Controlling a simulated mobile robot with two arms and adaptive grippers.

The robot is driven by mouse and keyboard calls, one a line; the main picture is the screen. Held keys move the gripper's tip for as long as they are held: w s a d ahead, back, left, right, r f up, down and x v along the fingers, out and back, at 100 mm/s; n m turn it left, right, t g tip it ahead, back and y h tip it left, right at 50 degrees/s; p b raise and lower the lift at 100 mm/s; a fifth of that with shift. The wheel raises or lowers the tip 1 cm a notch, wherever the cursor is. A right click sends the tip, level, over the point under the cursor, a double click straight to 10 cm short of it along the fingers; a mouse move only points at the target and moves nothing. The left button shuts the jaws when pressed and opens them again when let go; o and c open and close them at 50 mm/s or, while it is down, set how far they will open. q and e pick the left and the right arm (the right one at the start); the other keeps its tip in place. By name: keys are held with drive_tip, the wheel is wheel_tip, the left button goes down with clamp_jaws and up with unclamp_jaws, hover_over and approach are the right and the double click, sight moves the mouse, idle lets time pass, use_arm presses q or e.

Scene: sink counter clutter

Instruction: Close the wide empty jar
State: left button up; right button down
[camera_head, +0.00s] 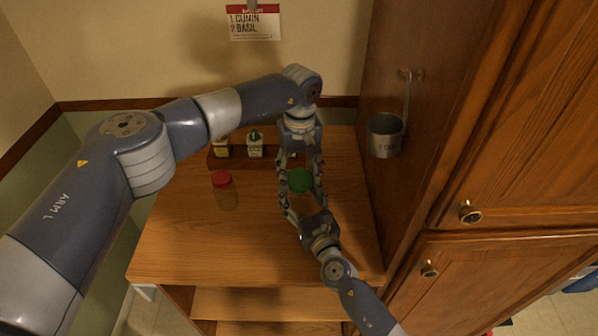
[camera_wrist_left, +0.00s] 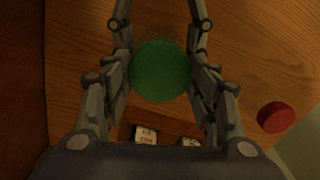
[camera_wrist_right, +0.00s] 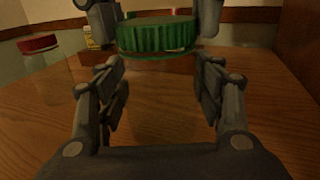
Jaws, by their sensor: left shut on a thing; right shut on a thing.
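A green ribbed lid (camera_head: 300,180) shows between the fingers of my left gripper (camera_head: 300,172), which reaches down from above and is shut on it. In the left wrist view the round lid (camera_wrist_left: 160,70) fills the gap between the fingers. In the right wrist view the lid (camera_wrist_right: 155,36) sits level above a faint clear jar (camera_wrist_right: 160,95). My right gripper (camera_wrist_right: 158,88) is shut around this jar from the front. The jar appears empty. I cannot tell whether the lid touches its rim; the left fingers hide part of it.
A clear jar with a red lid (camera_head: 222,180) stands to the left on the wooden counter (camera_head: 180,245). A low rack (camera_head: 236,163) with small labelled bottles (camera_head: 255,147) is behind. A metal cup (camera_head: 385,135) hangs on the cabinet at right. The counter's front left is clear.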

use_arm(q)
drive_tip(key=m, duration=0.4)
drive_tip(key=shift+w, duration=0.1)
use_arm(e)
drive_tip(key=shift+f, duration=0.1)
use_arm(q)
drive_tip(key=o, duration=0.8)
wheel_tip(320, 180, up, 12)
use_arm(e)
drive_tip(key=shift+c, duration=1.8)
unclamp_jaws()
